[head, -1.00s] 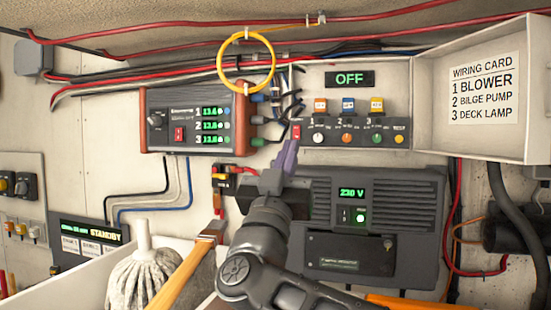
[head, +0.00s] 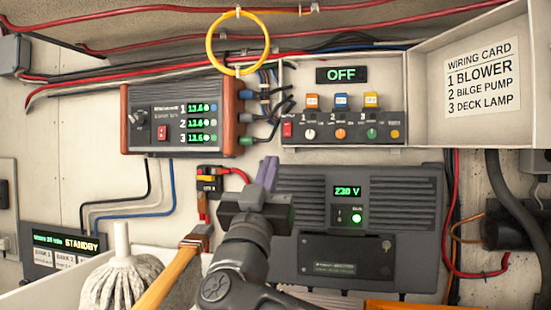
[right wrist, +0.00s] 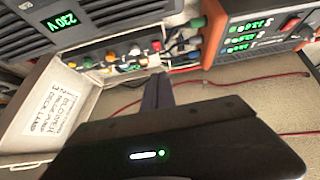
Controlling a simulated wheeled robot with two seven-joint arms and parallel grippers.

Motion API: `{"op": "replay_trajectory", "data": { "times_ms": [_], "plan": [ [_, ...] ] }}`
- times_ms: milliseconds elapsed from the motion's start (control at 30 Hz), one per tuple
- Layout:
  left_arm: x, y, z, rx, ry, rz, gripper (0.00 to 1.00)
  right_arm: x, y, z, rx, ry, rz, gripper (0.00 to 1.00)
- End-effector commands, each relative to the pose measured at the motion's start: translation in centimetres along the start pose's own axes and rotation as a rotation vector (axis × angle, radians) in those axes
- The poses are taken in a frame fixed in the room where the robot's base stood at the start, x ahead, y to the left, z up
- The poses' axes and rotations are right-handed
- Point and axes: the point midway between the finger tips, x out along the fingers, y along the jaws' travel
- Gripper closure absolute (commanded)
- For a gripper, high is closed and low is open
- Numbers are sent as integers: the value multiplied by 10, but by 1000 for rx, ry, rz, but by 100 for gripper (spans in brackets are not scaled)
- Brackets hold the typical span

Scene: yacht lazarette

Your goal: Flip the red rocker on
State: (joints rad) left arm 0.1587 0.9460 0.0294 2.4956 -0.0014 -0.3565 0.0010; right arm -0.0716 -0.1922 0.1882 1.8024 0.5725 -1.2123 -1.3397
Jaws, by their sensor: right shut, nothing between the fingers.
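A small red rocker (head: 287,129) sits at the left end of the dark switch panel (head: 345,143), beside a row of coloured knobs. The display (head: 342,75) above the panel reads OFF. A second red rocker (head: 162,132) is on the wood-sided box with green readouts. My right gripper (head: 268,172) is shut and empty, its purple fingers upright below and left of the panel's rocker, apart from it in the picture. In the right wrist view the shut fingers (right wrist: 158,92) point toward the panel. I cannot read the rocker's tilt. My left gripper is not in view.
A grey 230 V unit (head: 360,225) is right of my gripper. An open cover with a wiring card (head: 481,85) stands at the panel's right. A yellow cable loop (head: 238,42) hangs above. A mop head (head: 118,280) and a wooden-handled brush (head: 175,272) are lower left.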

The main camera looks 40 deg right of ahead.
Motion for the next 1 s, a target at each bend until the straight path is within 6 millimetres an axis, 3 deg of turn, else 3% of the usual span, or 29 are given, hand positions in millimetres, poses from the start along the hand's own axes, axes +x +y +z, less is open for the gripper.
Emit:
{"op": "replay_trajectory", "data": {
  "times_ms": [533,700,1000],
  "plan": [
    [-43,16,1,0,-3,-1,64,99,1,-3,-3,-1,3,100],
    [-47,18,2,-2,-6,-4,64,114,1,18,-4,-1,2,100],
    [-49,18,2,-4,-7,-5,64,121,1,29,0,0,1,100]
  ]
}}
